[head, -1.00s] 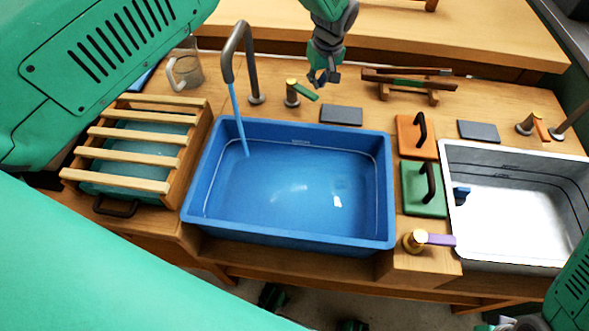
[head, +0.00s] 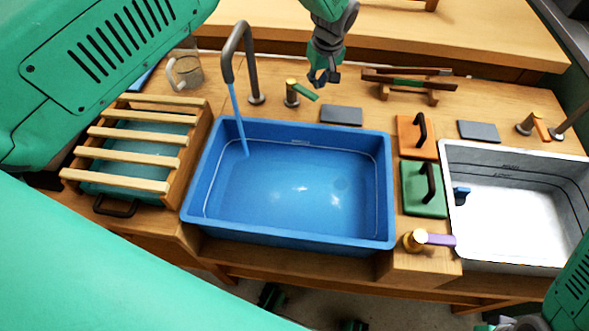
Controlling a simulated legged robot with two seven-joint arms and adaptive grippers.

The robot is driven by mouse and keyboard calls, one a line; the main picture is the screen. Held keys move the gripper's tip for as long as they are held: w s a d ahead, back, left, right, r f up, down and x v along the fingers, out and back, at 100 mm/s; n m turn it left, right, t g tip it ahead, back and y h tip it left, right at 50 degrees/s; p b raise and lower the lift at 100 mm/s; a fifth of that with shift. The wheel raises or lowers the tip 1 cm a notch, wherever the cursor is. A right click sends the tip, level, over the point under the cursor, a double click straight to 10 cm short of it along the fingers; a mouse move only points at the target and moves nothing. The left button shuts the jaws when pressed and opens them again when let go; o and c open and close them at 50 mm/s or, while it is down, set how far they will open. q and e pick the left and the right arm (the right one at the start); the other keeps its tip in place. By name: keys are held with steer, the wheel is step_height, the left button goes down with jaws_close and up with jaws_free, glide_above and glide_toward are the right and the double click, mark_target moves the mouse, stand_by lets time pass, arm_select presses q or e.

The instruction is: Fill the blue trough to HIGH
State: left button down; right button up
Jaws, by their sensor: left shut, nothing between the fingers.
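The blue trough (head: 290,243) sits in the middle of the wooden bench and holds water (head: 280,195). A pale line with a small label runs around its inner wall, and the water surface looks close to it; I cannot read the label. A stream (head: 238,120) runs from the grey spout (head: 228,65) into the trough's left back part. The tap with the green lever (head: 300,91) stands behind the trough. My right gripper's fingers are out of view.
A slatted wooden rack (head: 135,160) covers a teal basin at left, with a glass jug (head: 185,70) behind. Orange (head: 416,137) and green (head: 424,190) handled blocks and a purple-lever tap (head: 425,240) stand right of the trough. A grey trough (head: 515,262) is at far right.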

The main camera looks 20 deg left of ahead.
mark_target(302, 91)
arm_select(q)
steer(key=shift+s+a+r+p, duration=0.2)
steer(key=shift+s+p, duration=0.2)
steer(key=shift+p, duration=0.15)
steer(key=s+p, duration=0.1)
steer(key=s+a+p, duration=0.2)
steer(key=s+p, duration=0.1)
steer(key=shift+s, duration=0.1)
steer(key=shift+a+f, duration=0.1)
steer(key=shift+f, duration=0.05)
steer(key=shift+w+d+r+p, duration=0.25)
steer(key=shift+r+p, duration=0.2)
steer(key=shift+r, duration=0.55)
steer(key=shift+w+d+r+p, duration=0.1)
steer(key=shift+d+r+p, duration=0.25)
steer(key=shift+r, duration=0.65)
steer(key=shift+w+d+r+p, duration=0.2)
steer(key=shift+r+p, duration=0.3)
steer(key=shift+r, duration=0.5)
